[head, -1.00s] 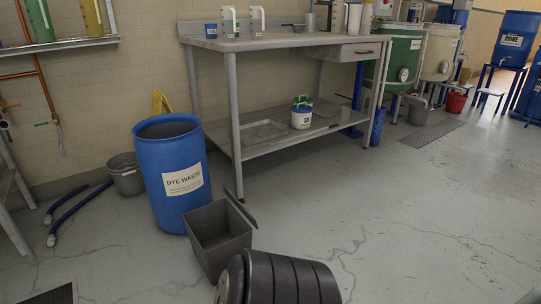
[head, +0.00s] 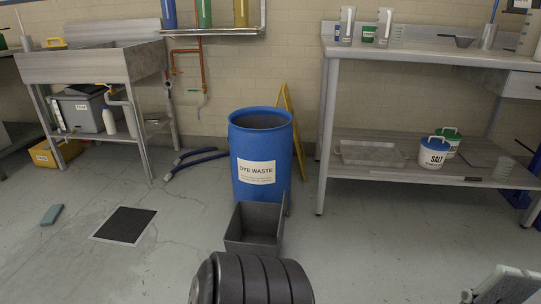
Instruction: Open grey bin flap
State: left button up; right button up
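The grey bin (head: 250,247) stands on the floor in front of the blue dye waste drum (head: 262,199), low in the middle of the head view. Its top looks open, and I see its inner walls. A thin grey panel (head: 286,204), which looks like its flap seen edge-on, stands up along the right side. A dark ribbed cylinder, likely part of my own body, rises in front of the bin at the bottom edge.
A steel table (head: 375,176) stands right, with a salt bucket (head: 433,152) on its lower shelf. A sink (head: 92,65) is left. Blue hoses (head: 195,161) and a floor grate (head: 125,225) lie left of the drum. A pale object (head: 506,284) is cut off bottom right. Floor around the bin is clear.

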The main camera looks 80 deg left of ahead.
aim_at(283, 213)
jog(key=i+u, duration=0.2)
jog(key=u, duration=0.25)
jog(key=i+u, duration=0.25)
jog(key=u, duration=0.25)
jog(key=i+l+u, duration=0.1)
jog(key=u, duration=0.35)
jog(key=i+l+u, duration=0.25)
jog(key=u, duration=0.25)
jog(key=i+l+u, duration=0.15)
jog(key=u, duration=0.3)
jog(key=i+l+u, duration=0.2)
jog(key=u, duration=0.25)
jog(key=i+l+u, duration=0.15)
jog(key=l+u, duration=0.25)
jog(key=i+l+u, duration=0.15)
jog(key=u, duration=0.3)
jog(key=l+u, duration=1.1)
jog(key=l, duration=0.3)
jog(key=i, duration=0.05)
